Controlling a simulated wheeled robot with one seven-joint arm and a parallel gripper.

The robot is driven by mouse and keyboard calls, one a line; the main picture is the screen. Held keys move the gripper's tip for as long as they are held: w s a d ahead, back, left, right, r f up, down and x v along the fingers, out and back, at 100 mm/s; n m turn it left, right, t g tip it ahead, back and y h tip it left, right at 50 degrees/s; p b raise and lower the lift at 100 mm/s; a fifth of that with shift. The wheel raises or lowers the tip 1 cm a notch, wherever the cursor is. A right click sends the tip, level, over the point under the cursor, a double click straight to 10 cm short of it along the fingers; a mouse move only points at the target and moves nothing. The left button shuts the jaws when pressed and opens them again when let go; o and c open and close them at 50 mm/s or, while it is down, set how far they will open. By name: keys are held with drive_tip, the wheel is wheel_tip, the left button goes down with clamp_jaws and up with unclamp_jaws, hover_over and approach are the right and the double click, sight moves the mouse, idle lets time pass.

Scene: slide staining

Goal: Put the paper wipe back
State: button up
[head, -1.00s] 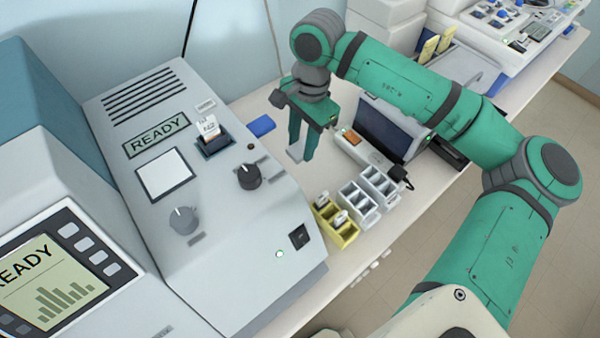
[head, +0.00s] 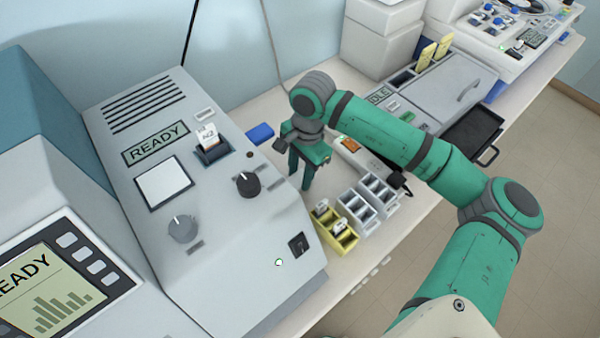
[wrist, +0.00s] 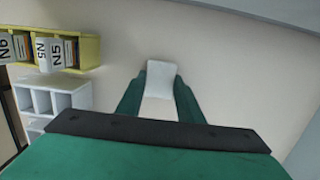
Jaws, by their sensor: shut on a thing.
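The paper wipe is a small white piece (wrist: 160,78) between my fingertips in the wrist view. My gripper (wrist: 160,92) is shut on it, with a finger on each side. In the head view my gripper (head: 300,178) points down over the bench, between the large grey machine and the slide racks. I cannot make out the wipe in the head view. Bare bench surface surrounds the wipe in the wrist view; I cannot tell whether it touches the bench.
A yellow rack (head: 347,243) with labelled slides and pale grey racks (head: 357,206) stand right of my gripper. The grey machine (head: 235,220) showing READY is to the left. A blue block (head: 260,133) lies behind. A black tray (head: 470,137) is farther right.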

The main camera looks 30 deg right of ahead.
drive_tip(key=shift+f, duration=0.1)
drive_tip(key=o, duration=1)
drive_tip(key=shift+o, duration=0.2)
wheel_tip(320, 180, up, 12)
drive_tip(key=d, duration=0.1)
drive_tip(key=shift+d, duration=0.25)
drive_tip(key=shift+w, duration=0.1)
